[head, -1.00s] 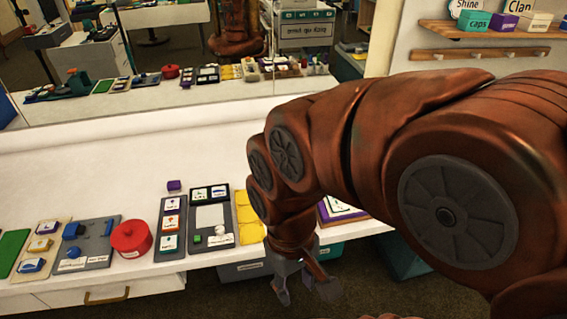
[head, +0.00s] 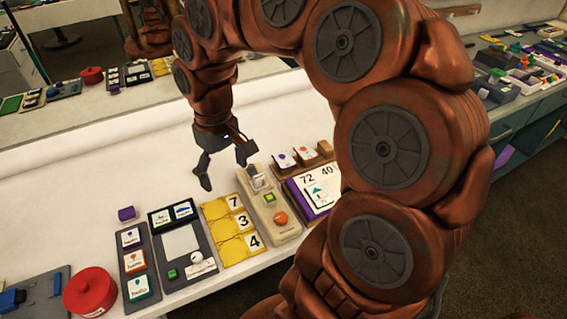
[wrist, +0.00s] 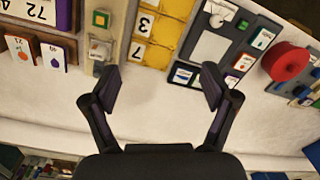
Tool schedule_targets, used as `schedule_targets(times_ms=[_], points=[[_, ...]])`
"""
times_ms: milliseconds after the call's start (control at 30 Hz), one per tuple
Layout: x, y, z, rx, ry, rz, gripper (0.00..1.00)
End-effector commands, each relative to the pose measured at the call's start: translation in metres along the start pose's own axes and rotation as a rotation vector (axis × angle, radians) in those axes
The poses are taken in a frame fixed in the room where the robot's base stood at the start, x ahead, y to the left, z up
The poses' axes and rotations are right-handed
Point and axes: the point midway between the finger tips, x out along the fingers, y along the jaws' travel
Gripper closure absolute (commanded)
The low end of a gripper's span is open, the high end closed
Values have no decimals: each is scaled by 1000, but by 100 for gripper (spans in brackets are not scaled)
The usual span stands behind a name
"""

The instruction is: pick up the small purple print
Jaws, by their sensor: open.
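A small purple block (head: 126,214) lies on the white counter in the head view, just behind a dark card holder. It may be the purple print, but I cannot make out any marking on it. The holder's rearmost card (head: 130,238) also has purple on it; it shows in the wrist view (wrist: 233,81). My gripper (head: 223,170) is open and empty, above the counter, to the right of the purple block. In the wrist view its fingers (wrist: 160,90) are spread wide with bare counter between them. I cannot pick out the block in the wrist view.
A red round pot (head: 90,293) stands left of the card holder (head: 153,284). A dark tray (head: 188,271), a yellow number board (head: 228,245) and a beige board (head: 283,227) lie to the right. Behind them the counter (head: 70,185) is clear, up to the mirror.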

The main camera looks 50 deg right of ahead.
Motion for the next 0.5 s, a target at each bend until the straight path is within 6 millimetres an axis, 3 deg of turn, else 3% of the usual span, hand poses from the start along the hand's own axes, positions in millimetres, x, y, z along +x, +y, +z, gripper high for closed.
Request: schedule_targets(times_ms=[100,233,400,500], points=[[9,45,-36,56,26,-8,15],[22,101,-61,137,43,-10,15],[45,180,-73,261,48,2,15],[58,216,-71,323,42,10,15]])
